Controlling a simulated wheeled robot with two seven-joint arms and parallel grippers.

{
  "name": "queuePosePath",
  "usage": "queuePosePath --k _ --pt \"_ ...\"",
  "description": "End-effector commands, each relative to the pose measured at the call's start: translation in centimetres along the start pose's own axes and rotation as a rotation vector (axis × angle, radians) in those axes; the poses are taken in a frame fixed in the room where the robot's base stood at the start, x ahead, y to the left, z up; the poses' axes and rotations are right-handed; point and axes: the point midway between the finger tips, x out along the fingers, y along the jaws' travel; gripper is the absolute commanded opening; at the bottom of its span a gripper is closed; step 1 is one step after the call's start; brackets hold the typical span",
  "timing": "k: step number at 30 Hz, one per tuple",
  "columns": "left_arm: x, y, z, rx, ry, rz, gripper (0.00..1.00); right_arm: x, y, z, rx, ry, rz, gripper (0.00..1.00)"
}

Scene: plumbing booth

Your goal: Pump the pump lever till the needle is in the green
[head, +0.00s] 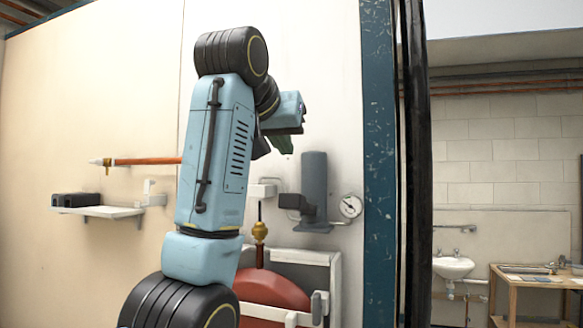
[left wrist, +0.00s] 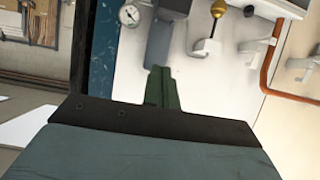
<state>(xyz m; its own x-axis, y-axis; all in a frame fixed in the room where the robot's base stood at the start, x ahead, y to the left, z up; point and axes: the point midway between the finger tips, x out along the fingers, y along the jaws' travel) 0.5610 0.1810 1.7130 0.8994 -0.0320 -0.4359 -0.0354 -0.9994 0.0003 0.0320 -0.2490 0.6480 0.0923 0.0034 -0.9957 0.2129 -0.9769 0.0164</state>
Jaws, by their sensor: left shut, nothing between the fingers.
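A grey upright pump cylinder (head: 314,178) stands on the booth wall with a dark foot and a short dark arm (head: 291,201) on its left side; I cannot tell whether that arm is the pump lever. A round white gauge (head: 350,206) sits to its right; its needle shows, but a green zone is too small to make out. My left gripper (head: 284,146) is shut and empty, above and left of the cylinder. In the left wrist view its green fingers (left wrist: 161,88) overlap the lower end of the cylinder (left wrist: 167,38), and the gauge (left wrist: 130,15) shows beside it. My right gripper is out of view.
A small shelf (head: 98,211) and a copper pipe (head: 145,161) are at left. A blue post (head: 378,130) edges the booth at right.

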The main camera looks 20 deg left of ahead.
Motion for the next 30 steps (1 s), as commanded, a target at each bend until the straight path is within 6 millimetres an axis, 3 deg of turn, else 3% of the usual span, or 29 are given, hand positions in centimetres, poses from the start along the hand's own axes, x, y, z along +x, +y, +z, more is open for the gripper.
queuePosePath --k 8,18,30 --pt "6.4 -0.1 0.0 0.0 -0.009 -0.002 0.0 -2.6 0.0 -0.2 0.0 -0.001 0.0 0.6" --pt "7.2 -0.1 3.7 0.0 -0.004 -0.001 0.0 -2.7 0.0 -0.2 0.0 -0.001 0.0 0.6" --pt "7.2 -0.1 4.1 0.0 -0.004 -0.001 0.0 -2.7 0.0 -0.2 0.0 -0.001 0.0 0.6"
